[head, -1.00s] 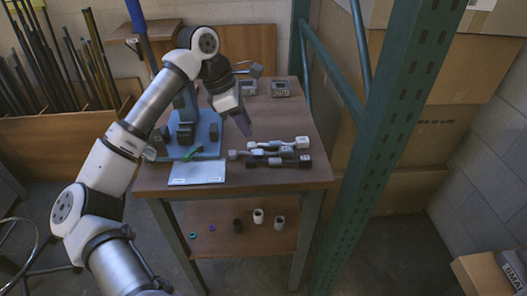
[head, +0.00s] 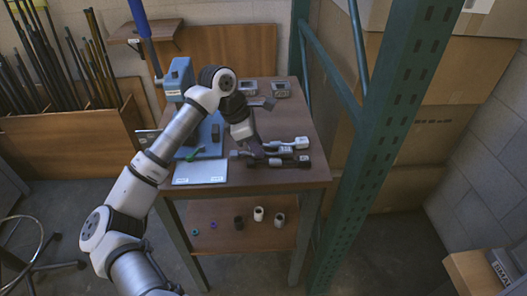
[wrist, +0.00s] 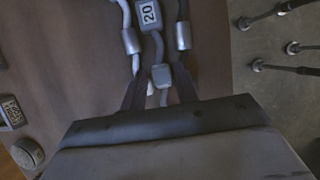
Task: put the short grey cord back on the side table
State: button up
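Several cord-like parts lie side by side near the front right of the brown table (head: 300,176). One has a pale end (head: 300,142), one is dark (head: 290,162), and a grey one (head: 240,154) lies partly hidden by my gripper (head: 260,146). The fingers are apart, with gaps beside the block.
A blue-based device (head: 212,140) and a white sheet (head: 200,172) are left of the cords. A green rack post (head: 390,130) rises close on the right. The lower shelf (head: 215,240) holds rings and small cylinders.

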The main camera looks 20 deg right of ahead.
jog(key=shift+s+d+f, duration=0.15)
jog(key=shift+f, duration=0.3)
jog(key=shift+s+d+f, duration=0.1)
jog(key=shift+s+f, duration=0.05)
jog(key=shift+f, duration=0.3)
jog(key=c, duration=0.5)
jog(key=shift+d+f, duration=0.1)
jog(key=shift+d, duration=0.05)
grip_shut()
jog(key=shift+w+d+f, duration=0.1)
jog(key=shift+w+f, duration=0.05)
jog(key=shift+w+r, duration=0.1)
jog(key=shift+r, duration=0.1)
